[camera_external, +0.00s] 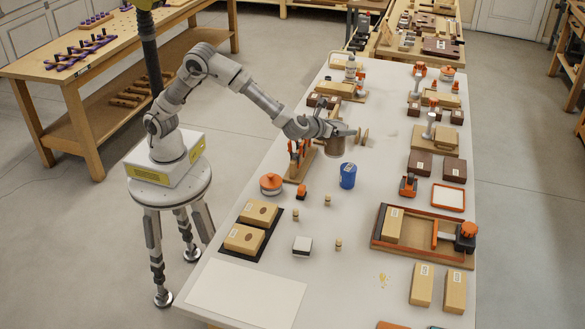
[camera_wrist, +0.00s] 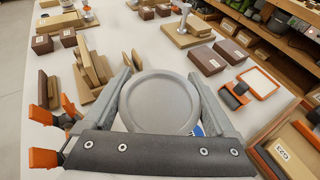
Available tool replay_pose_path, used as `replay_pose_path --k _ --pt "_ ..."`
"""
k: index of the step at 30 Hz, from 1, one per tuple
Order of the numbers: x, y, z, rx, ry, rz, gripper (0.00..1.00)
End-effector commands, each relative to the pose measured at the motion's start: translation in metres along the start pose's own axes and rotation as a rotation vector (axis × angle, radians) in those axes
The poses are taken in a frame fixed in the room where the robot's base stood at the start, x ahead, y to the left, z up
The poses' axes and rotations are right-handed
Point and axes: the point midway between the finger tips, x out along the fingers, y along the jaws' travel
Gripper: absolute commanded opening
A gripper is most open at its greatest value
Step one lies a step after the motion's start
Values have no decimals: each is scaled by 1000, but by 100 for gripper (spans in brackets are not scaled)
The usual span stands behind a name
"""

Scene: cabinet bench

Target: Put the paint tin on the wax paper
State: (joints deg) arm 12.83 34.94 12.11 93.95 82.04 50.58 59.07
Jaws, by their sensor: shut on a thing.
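The paint tin (camera_external: 336,146), a brownish can with a round grey lid, is held in my gripper (camera_external: 342,131) above the bench. In the wrist view the lid of the tin (camera_wrist: 162,103) fills the space between the two fingers of my gripper (camera_wrist: 160,78), which are shut on its sides. The tin looks upright. The wax paper, a flat white sheet (camera_external: 247,292), lies bare at the near left end of the bench, well away from my gripper. It is not seen in the wrist view.
A blue can (camera_external: 348,175) stands just below the held tin in the picture. An orange-topped round item (camera_external: 271,184), a black tray (camera_external: 230,248) with two wooden blocks, small pegs and a white-topped block (camera_external: 302,245) stand between there and the sheet. A wooden tray (camera_external: 378,243) is at right.

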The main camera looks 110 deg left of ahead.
Motion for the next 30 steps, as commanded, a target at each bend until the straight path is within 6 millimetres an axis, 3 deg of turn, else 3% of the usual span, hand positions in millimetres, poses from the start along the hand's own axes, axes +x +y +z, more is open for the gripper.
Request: replay_pose_path --k 8,11,14,21,30 --pt "-8 -6 -1 4 -1 -10 2" --pt "-23 -22 -7 18 -1 -45 2" --pt "-50 -48 -19 43 -1 -106 2" --pt "-148 -119 -59 123 -1 -299 2" --pt "-287 -176 -115 224 -4 -541 2"
